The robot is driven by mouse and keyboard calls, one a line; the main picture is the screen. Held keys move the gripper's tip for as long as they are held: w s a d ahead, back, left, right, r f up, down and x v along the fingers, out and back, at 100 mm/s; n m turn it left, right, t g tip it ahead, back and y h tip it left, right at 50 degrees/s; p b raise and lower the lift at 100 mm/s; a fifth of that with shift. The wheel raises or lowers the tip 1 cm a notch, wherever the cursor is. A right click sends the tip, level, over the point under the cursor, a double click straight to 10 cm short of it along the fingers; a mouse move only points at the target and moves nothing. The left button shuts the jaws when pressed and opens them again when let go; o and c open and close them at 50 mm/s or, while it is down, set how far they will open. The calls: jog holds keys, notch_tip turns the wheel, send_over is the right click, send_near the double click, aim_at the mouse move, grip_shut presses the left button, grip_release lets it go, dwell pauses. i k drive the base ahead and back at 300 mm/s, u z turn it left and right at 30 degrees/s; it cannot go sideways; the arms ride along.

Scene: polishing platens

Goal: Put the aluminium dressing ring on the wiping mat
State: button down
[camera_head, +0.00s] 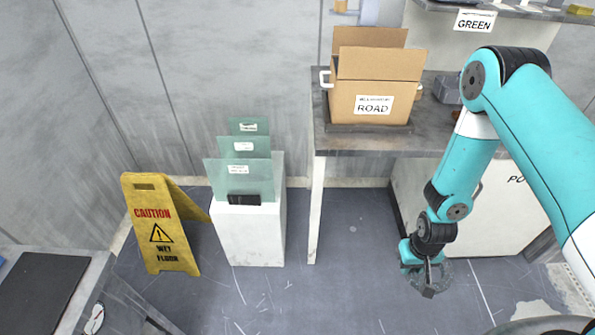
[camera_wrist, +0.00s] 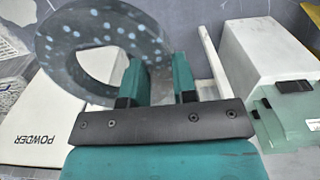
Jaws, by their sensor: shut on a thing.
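A grey ring with pale round spots, which I take as the aluminium dressing ring (camera_wrist: 152,48), is held at its rim between the fingers of my gripper (camera_wrist: 159,75) in the wrist view. The ring stands out beyond the fingers, toward the upper left. In the head view my gripper (camera_head: 430,279) hangs over the floor at the lower right, with the ring (camera_head: 447,274) partly hidden behind it. A dark flat mat (camera_head: 38,295), likely the wiping mat, lies on a grey table at the far lower left, well away from my gripper. Nothing shows on its visible part.
A yellow wet floor sign (camera_head: 160,225) and a white stand (camera_head: 248,230) with several glass panes (camera_head: 240,178) stand between gripper and mat. A cardboard box (camera_head: 372,85) marked ROAD sits on a workbench (camera_head: 345,143). Open floor (camera_head: 355,285) lies left of my gripper.

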aim_at(24, 307)
jog(key=u, duration=1.45)
